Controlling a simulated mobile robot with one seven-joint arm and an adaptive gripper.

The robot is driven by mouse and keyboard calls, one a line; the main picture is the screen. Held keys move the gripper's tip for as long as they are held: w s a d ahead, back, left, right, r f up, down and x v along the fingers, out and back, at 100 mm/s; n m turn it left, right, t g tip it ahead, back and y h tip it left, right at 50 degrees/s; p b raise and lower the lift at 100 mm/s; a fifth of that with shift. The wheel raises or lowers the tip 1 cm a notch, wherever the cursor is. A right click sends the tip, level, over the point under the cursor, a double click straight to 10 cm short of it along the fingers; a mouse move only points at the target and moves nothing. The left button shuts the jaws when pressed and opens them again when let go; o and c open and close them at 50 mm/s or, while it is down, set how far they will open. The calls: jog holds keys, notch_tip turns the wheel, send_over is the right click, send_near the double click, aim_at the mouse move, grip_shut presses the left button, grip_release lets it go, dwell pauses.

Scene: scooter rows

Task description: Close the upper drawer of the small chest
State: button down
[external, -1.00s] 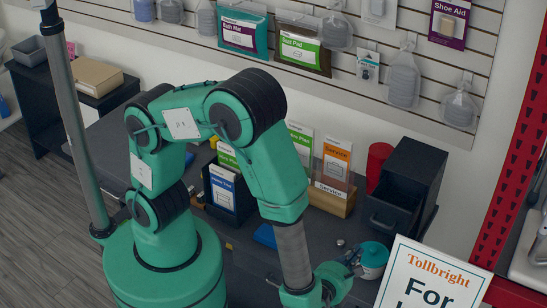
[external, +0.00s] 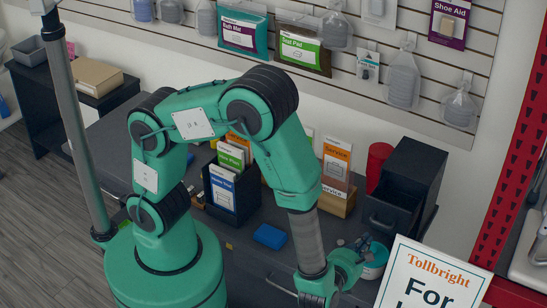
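The small dark chest (external: 418,160) stands on the counter at the right, against the wall. A drawer (external: 388,216) with a handle on its front sticks out of it toward the camera's lower left. It appears to be the upper one; the chest's lower part is hidden. My gripper (external: 366,246) is low in front of the chest, just below and left of the open drawer's front. I see no clear contact between them. Its fingers are small and partly overlap a teal-and-white container, so their opening is unclear.
The teal-and-white container (external: 376,264) stands beside my gripper. A white Tollbright sign (external: 432,280) stands at the front right. A wooden card holder (external: 338,202), a red cup (external: 378,163), a black leaflet holder (external: 228,194) and a blue block (external: 270,237) are on the counter.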

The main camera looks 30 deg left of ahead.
aim_at(378, 224)
jog(key=b+x, duration=0.1)
jog(key=x, duration=0.6)
jog(key=shift+w+b, duration=0.2)
jog(key=shift+b, duration=0.15)
jog(key=r+x, duration=0.1)
jog(key=x, duration=0.3)
jog(key=r+x, duration=0.1)
jog(key=x, duration=0.7)
jog(key=shift+w+r, duration=0.35)
jog(key=shift+w, duration=0.45)
jog(key=shift+r, duration=0.1)
jog(key=p+v, duration=0.3)
jog(key=v, duration=1.1)
jog(key=shift+s+d, duration=0.1)
jog(key=shift+s, duration=0.05)
